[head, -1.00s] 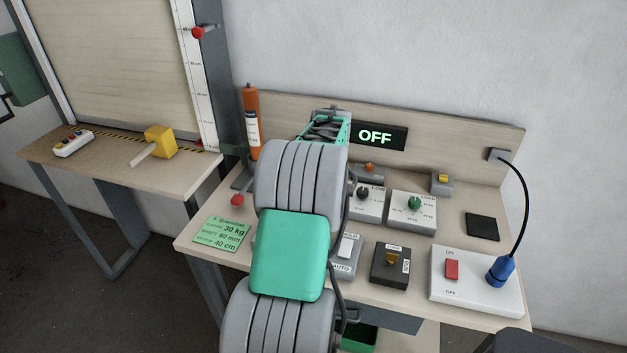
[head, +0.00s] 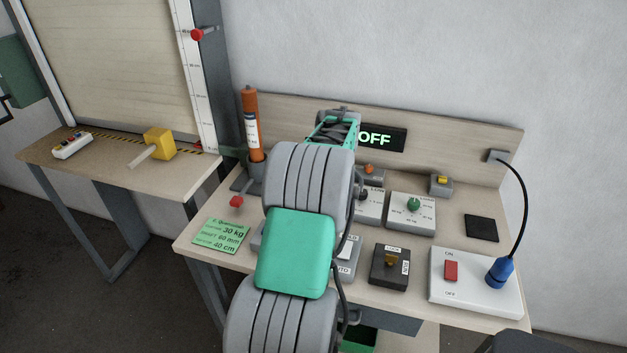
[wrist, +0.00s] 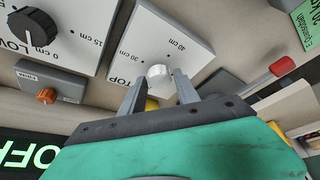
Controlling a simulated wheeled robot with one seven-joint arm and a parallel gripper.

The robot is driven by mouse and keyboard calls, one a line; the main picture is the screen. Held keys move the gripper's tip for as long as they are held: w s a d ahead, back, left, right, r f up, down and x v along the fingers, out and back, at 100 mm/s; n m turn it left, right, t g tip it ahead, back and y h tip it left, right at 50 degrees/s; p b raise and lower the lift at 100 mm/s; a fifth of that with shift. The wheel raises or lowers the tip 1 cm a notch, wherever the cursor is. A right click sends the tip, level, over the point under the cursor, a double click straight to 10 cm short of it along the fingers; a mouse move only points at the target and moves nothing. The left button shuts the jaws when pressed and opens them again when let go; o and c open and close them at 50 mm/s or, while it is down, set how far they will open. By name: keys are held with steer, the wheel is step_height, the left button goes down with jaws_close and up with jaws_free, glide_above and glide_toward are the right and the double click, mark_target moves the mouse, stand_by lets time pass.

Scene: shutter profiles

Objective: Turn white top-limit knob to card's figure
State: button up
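The white knob (wrist: 158,72) stands on the white TOP panel (wrist: 150,30) in the wrist view, with 30 cm and 40 cm marks beside it. Its pointer direction cannot be made out. My gripper (wrist: 160,80) is open, with one finger on each side of the knob and gaps visible; contact cannot be told. In the head view my arm hides the knob and the fingers. The green card (head: 221,235) lies at the bench's front left, its last line reading 40 cm; its corner shows in the wrist view (wrist: 306,22).
A black LOW knob (wrist: 34,28) and an orange button (wrist: 46,96) are close by. A red-ended lever (wrist: 282,67) is on the other side. The LOAD box (head: 411,213), key switch (head: 390,266) and ON/OFF box (head: 475,283) stand right of my arm. The display (head: 385,138) reads OFF.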

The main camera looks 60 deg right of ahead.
steer(key=shift+o, duration=1.3)
steer(key=shift+r, duration=0.1)
steer(key=v, duration=0.7)
steer(key=shift+r+b, duration=0.35)
